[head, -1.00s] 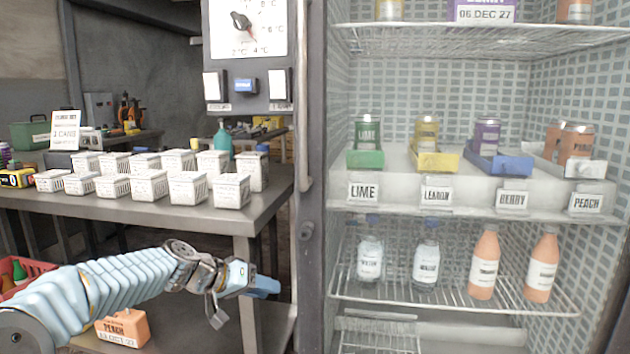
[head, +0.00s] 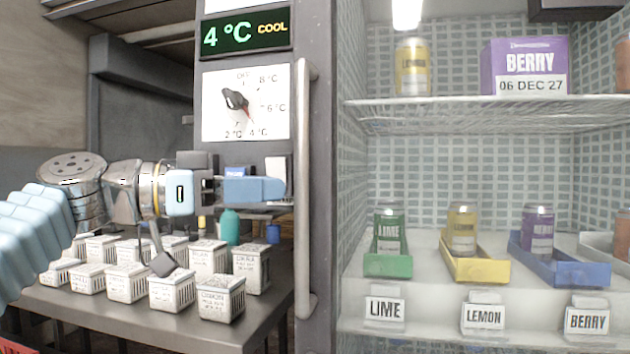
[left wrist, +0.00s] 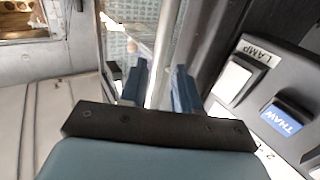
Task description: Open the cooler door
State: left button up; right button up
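The cooler door (head: 480,185) is a large clear pane on the right of the head view, with a dark upright frame (head: 325,200) along its left side; it looks shut. A long vertical metal handle (head: 306,260) runs along that side. My left gripper (head: 280,188) points right, its blue fingertips just left of the handle at about mid-height. In the left wrist view the two blue fingers (left wrist: 159,88) are apart, and a pale upright bar, apparently the handle (left wrist: 163,55), shows between and beyond them. I cannot tell whether they touch it. My right gripper is not in view.
A control panel with a dial (head: 245,102) and a display reading 4 °C (head: 246,35) is close behind my left gripper. Several white baskets (head: 222,298) stand on the metal table (head: 130,322) below. Behind the glass, cans stand in coloured trays (head: 388,264).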

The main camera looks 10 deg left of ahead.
aim_at(314, 188)
pick_arm(q)
jog(key=p+x, duration=0.1)
jog(key=x, duration=0.6)
jog(key=shift+w+d+p, duration=0.1)
jog(key=shift+d+p, duration=0.1)
jog(key=shift+p, duration=0.2)
grip_shut()
